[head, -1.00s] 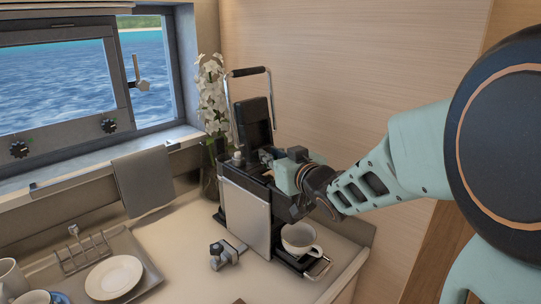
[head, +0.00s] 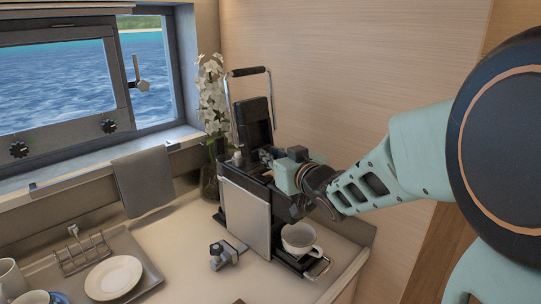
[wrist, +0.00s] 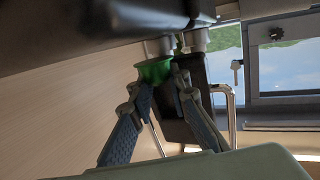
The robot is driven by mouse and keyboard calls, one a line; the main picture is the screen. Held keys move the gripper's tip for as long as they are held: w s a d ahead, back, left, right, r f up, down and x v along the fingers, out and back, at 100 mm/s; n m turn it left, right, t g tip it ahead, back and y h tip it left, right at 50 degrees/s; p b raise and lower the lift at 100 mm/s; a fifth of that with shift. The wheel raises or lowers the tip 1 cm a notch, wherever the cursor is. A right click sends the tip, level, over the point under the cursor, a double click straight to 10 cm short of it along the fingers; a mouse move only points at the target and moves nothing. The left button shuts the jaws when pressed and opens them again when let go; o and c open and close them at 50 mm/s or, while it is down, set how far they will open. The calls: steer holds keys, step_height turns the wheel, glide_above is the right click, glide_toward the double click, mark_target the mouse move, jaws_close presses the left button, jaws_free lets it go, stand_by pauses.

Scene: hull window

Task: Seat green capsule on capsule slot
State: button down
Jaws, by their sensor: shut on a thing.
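The green capsule (wrist: 155,70) shows in the wrist view, between the tips of my gripper (wrist: 161,80). My gripper is shut on it. In the wrist view, which looks upside down, the capsule is close to a grey cylindrical part by the dark body of the coffee machine (wrist: 90,28); I cannot tell whether they touch. In the head view my gripper (head: 268,158) is over the top of the coffee machine (head: 245,212), in front of its raised black lid (head: 254,122). The capsule cannot be made out there, and the capsule slot is hidden.
A metal lever handle (head: 250,71) rises above the machine. A white cup (head: 299,238) stands under its front. A vase with white orchids (head: 211,95) is close behind. A small dark metal tool (head: 227,254) lies on the counter. A tray with a plate (head: 114,277) is at left.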

steer(key=shift+f+b, duration=1.5)
steer(key=shift+f, duration=0.1)
stand_by(2.6)
steer(key=c, duration=2)
jaws_free()
steer(key=shift+s+d+r, duration=0.1)
steer(key=shift+s+r, duration=0.05)
steer(key=shift+s+d, duration=0.1)
steer(key=shift+s, duration=0.1)
steer(key=shift+p+v, duration=0.45)
steer(key=shift+v, duration=0.8)
steer(key=shift+s, duration=0.1)
steer(key=shift+o, duration=0.5)
steer(key=o, duration=0.5)
steer(key=shift+c, duration=0.2)
